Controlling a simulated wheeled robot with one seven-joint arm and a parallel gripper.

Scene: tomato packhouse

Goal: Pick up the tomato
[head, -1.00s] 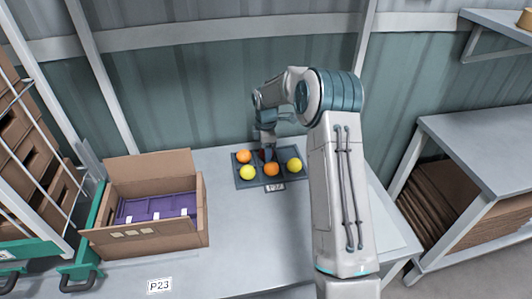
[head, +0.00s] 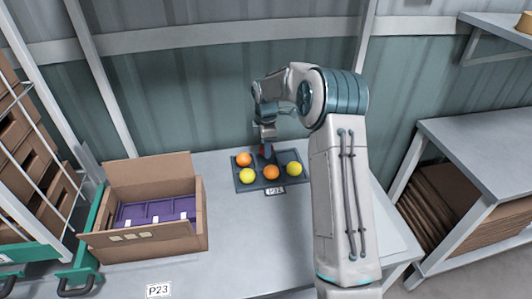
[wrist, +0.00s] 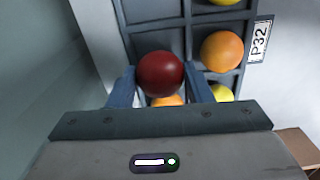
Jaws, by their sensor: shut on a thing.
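A dark red tomato (wrist: 160,73) sits between the two fingers of my gripper (wrist: 162,84) in the wrist view. The fingers are shut on its sides. In the head view my gripper (head: 266,149) is just above the back of the dark grey tray (head: 240,184), and only a bit of red shows there. An orange tomato (head: 244,159) and a yellow one (head: 247,176) lie at the tray's left. Another orange tomato (head: 271,172) lies at the front middle and a yellow one (head: 294,169) at the right.
The tray stands on a grey table (head: 230,230) and bears a P32 label (head: 275,190). An open cardboard box (head: 150,243) with a purple insert (head: 158,208) stands at the left. The wall is close behind. The table's middle front is clear.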

